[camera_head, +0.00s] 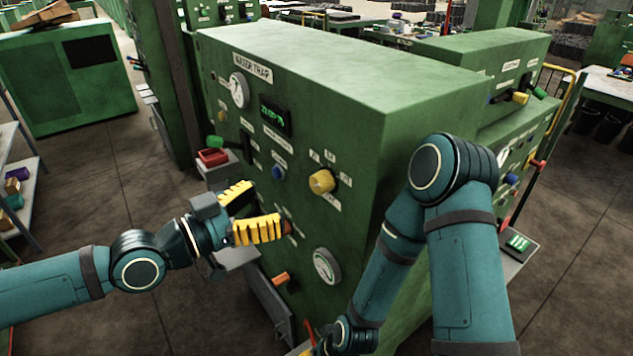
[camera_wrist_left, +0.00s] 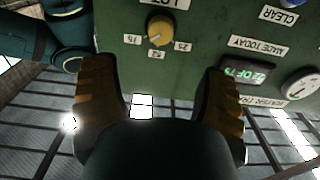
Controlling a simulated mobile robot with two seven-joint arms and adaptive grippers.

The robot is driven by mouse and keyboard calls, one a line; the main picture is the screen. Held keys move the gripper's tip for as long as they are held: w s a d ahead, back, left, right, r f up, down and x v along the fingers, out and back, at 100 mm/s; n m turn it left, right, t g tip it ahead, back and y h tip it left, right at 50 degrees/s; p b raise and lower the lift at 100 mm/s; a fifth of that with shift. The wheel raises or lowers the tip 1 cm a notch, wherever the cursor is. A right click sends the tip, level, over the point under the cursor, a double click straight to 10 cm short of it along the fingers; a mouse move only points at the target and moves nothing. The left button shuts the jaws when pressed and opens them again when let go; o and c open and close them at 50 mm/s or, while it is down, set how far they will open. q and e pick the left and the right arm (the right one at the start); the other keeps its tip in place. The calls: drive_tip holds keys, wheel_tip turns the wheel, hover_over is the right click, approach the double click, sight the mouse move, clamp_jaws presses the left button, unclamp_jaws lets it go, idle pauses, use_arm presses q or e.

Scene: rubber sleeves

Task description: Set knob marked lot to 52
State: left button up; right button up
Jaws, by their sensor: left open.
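The yellow knob (camera_head: 322,181) sits on the front face of the green machine (camera_head: 330,110), with small white labels around it. In the left wrist view, which is upside down, the yellow knob (camera_wrist_left: 159,31) has labels reading 15, 52 and 25 around it and a LOT label at the picture's top edge. Its exact pointing direction is hard to tell. My left gripper (camera_head: 250,212) is open and empty, apart from the panel and to the left of the knob. Its two yellow-padded fingers (camera_wrist_left: 160,105) frame the lower part of the wrist view.
A blue button (camera_head: 279,173), a green display (camera_head: 275,116), gauges (camera_head: 238,90) and an orange handle (camera_head: 280,279) share the panel. A red box (camera_head: 213,157) juts out at left. My right arm stands in front of the machine's right side; its end is mostly cut off below.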

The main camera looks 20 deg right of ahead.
sight(315, 184)
use_arm(q)
drive_tip(key=b+x, duration=0.1)
drive_tip(key=x, duration=1)
drive_tip(key=shift+w+d, duration=0.1)
drive_tip(key=shift+d, duration=0.1)
drive_tip(key=c, duration=1.2)
